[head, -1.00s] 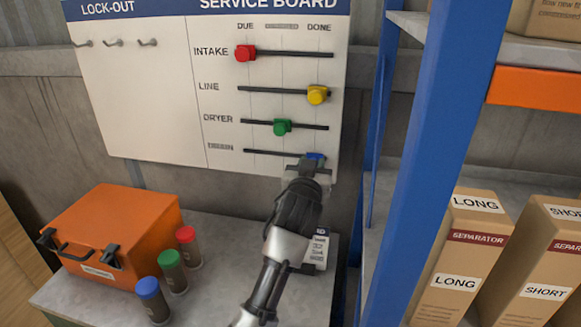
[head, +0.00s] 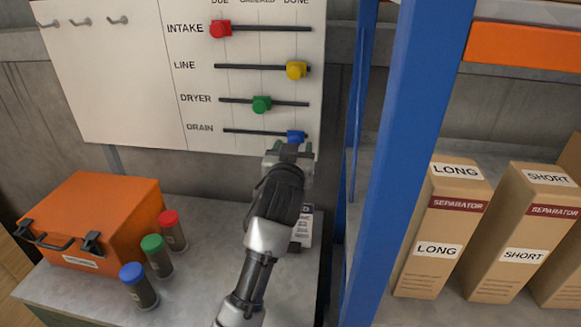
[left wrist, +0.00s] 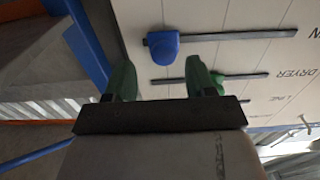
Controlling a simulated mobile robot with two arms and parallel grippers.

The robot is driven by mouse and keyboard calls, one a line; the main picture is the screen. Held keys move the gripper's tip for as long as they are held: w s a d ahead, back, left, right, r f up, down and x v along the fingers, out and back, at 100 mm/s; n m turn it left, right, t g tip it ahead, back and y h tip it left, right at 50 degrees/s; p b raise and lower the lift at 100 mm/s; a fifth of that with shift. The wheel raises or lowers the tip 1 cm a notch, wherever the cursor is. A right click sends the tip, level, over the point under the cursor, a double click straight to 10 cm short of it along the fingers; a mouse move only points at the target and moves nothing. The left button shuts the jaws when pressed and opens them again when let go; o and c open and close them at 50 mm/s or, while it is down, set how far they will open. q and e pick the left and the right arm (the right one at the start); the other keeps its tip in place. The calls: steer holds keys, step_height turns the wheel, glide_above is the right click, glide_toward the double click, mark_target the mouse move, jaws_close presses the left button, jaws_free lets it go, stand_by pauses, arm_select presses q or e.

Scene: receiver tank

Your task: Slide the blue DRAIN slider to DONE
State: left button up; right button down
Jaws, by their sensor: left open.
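The blue DRAIN slider (head: 297,136) sits near the right end of its dark track, below the DONE heading on the white service board (head: 150,90). My left gripper (head: 288,150) is just in front of and below it, hiding its lower part. In the left wrist view, which looks turned over, the blue slider (left wrist: 163,48) shows whole, near the track's left end. The green fingertips (left wrist: 162,75) are spread apart with nothing between them, and the slider lies beyond them. My right gripper is not in view.
Red (head: 221,29), yellow (head: 296,70) and green (head: 262,104) sliders are on the tracks above. A blue post (head: 405,150) stands close right of the arm, with boxed shelves beyond. An orange case (head: 90,220) and three capped jars stand on the bench at left.

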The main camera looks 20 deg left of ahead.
arm_select(q)
steer(key=b+v, duration=0.1)
steer(key=v, duration=0.7)
steer(key=shift+d+b, duration=0.15)
steer(key=shift+b, duration=0.2)
